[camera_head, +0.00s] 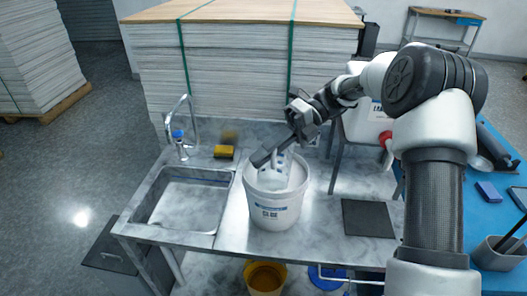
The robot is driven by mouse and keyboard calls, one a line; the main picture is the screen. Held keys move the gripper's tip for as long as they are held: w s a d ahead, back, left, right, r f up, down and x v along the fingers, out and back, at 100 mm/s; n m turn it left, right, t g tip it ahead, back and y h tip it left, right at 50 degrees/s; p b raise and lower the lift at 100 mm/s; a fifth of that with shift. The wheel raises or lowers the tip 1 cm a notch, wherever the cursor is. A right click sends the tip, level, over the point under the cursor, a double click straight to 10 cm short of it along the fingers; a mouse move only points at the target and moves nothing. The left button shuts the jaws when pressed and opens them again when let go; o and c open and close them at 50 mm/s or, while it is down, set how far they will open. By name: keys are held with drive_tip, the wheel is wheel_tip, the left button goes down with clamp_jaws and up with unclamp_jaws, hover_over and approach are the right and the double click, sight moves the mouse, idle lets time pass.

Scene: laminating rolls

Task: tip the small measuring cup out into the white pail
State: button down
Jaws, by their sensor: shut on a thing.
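The white pail (275,208) stands on the steel counter, right of the sink, with a blue label on its front. My gripper (270,158) is above the pail's mouth, reaching in from the upper right. It is shut on the small measuring cup (276,177), a pale, whitish cup that shows just below the fingers, at the pail's opening. The cup looks tilted, but its exact angle and its contents are hard to make out. The gripper hides part of the cup and of the pail's far rim.
The sink (184,199) with its tap (181,125) is left of the pail. A dark mat (368,218) lies to the right. A tall sheet stack (235,75) stands behind. A yellow bucket (265,278) is below the counter.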

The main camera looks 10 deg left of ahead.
drive_tip(key=shift+s+f+n+t+b, duration=0.4)
drive_tip(key=shift+s+f+t, duration=0.3)
drive_tip(key=shift+f, duration=0.2)
drive_tip(key=shift+r+p, duration=0.1)
drive_tip(key=shift+p, duration=0.55)
drive_tip(key=shift+s+f+n+t+h+b, duration=0.45)
drive_tip(key=shift+s+f+n+t, duration=0.2)
drive_tip(key=shift+t, duration=0.45)
drive_tip(key=shift+p, duration=0.45)
idle(0.3)
drive_tip(key=shift+s+a+r+n+t+b, duration=0.1)
drive_tip(key=shift+n+t+b, duration=0.25)
drive_tip(key=shift+t, duration=0.25)
drive_tip(key=shift+s+r+n+t+b, duration=0.1)
drive_tip(key=shift+n+t+b, duration=0.2)
drive_tip(key=shift+t, duration=0.3)
